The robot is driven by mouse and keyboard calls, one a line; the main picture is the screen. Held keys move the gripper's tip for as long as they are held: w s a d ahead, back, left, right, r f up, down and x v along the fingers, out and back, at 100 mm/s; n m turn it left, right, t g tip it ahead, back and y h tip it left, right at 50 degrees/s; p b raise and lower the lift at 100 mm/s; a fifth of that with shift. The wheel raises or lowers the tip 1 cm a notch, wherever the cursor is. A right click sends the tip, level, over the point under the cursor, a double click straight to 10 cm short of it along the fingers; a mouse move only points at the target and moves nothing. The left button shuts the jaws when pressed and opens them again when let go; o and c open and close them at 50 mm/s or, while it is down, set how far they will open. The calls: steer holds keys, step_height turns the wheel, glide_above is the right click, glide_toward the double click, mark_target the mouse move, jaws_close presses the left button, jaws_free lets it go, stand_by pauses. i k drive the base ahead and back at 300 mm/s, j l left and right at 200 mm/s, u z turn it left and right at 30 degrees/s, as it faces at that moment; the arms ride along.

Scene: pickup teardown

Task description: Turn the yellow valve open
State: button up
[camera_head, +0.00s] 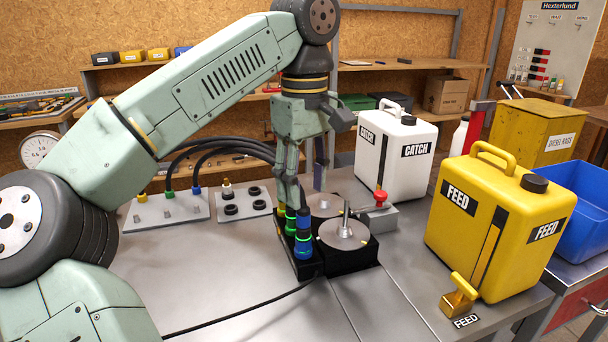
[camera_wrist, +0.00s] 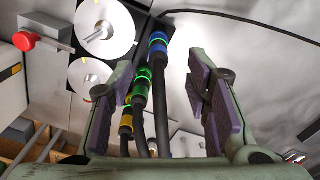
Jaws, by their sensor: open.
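The yellow valve (camera_head: 459,296) sits at the front right of the bench, at the foot of the yellow FEED can (camera_head: 490,220), beside a FEED label. It is not seen in the wrist view. My gripper (camera_head: 305,185) points down over the black block (camera_head: 345,262), well to the left of the valve. In the wrist view my gripper (camera_wrist: 165,75) is open, its purple-padded fingers wide apart. Hoses with blue (camera_wrist: 158,44), green (camera_wrist: 142,85) and yellow (camera_wrist: 126,122) connectors show between or beside the fingers; whether they touch cannot be told.
A red-knobbed valve (camera_head: 380,197) stands by the white CATCH can (camera_head: 395,155). Two round metal discs (camera_head: 343,234) top the black block. Black hoses (camera_head: 215,148) arch behind it. A blue bin (camera_head: 575,215) is at far right. The front-left bench is mostly clear.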

mark_target(464, 288)
steer(key=k, duration=1)
